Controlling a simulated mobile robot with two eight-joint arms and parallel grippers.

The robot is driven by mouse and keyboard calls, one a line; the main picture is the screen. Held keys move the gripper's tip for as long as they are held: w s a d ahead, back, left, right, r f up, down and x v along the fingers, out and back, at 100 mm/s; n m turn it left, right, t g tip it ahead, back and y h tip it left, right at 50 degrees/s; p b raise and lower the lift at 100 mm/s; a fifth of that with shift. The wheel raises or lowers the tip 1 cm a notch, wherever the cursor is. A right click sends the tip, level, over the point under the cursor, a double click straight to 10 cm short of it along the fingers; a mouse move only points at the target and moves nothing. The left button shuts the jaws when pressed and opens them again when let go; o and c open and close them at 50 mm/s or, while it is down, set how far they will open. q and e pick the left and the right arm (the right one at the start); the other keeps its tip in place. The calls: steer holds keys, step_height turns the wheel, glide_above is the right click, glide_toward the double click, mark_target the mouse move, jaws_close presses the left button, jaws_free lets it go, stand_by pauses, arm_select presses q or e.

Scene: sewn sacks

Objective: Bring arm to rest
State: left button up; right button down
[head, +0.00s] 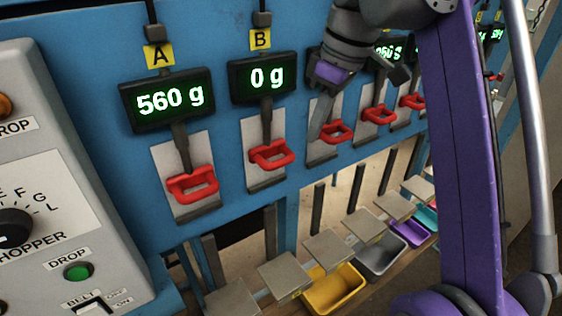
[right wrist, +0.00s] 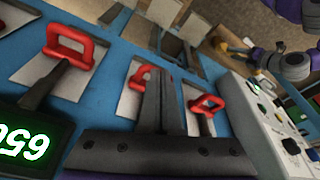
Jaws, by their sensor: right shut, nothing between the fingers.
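My right gripper (head: 318,132) hangs in front of the panel near the third red lever (head: 333,131). Its fingers are closed together and hold nothing. In the right wrist view the shut fingers (right wrist: 158,100) cover part of a red lever (right wrist: 139,78). I cannot tell whether they touch it. My purple right arm rises across the right of the head view. A purple and grey arm, likely my left, shows at the upper right of the right wrist view; its end (right wrist: 224,45) is too small to read.
The blue panel (head: 222,35) carries several red levers and displays; A (head: 168,102) reads 560 g and B (head: 262,77) reads 0 g. A grey control box (head: 95,170) stands at left. Below are grey plates and bins, including a yellow bin (head: 335,292).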

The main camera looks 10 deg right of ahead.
stand_by(0.5)
steer(key=s+f+m+t, duration=0.1)
steer(key=s+f+m, duration=0.2)
steer(key=f, duration=1)
steer(key=s+f+m+t+h, duration=0.1)
steer(key=s+f, duration=0.4)
steer(key=f, duration=0.7)
steer(key=s+f+m+t+h, duration=0.1)
steer(key=s+f+m, duration=0.3)
steer(key=f, duration=0.9)
steer(key=shift+s+d+f+m+t, duration=0.15)
steer(key=shift+d+f+m+t, duration=0.3)
steer(key=shift+t, duration=0.25)
